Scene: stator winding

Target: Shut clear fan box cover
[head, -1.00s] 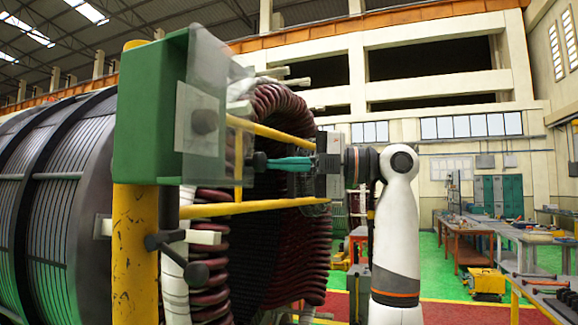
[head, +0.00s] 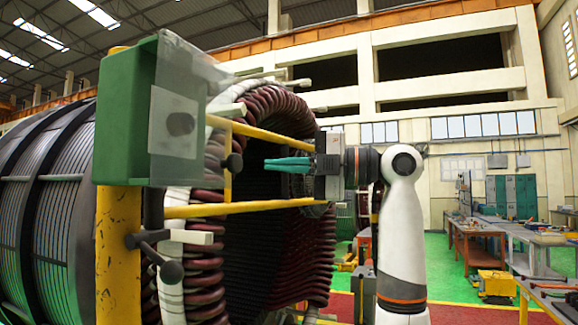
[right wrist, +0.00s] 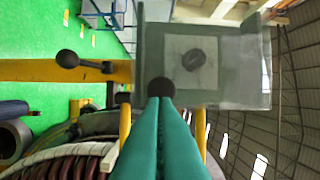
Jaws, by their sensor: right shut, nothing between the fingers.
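The fan box (head: 122,112) is a green case on a yellow post, at the left in the head view. Its clear cover (head: 205,72) is at the box's right-facing front and reaches past it at the upper right; how far open it is, I cannot tell. A pale plate with a dark round knob shows through it. In the right wrist view the box (right wrist: 150,45) is ahead and the cover (right wrist: 255,75) sticks out to the right. My right gripper (head: 268,163), with teal fingers, is shut and empty, right of and below the box. My left gripper is not in view.
Yellow bars (head: 250,208) run from the post toward the stator's red coils (head: 285,108), above and below my right fingers. A dark ball knob (head: 233,162) is just left of the fingertips. Workbenches (head: 510,230) stand far right on open green floor.

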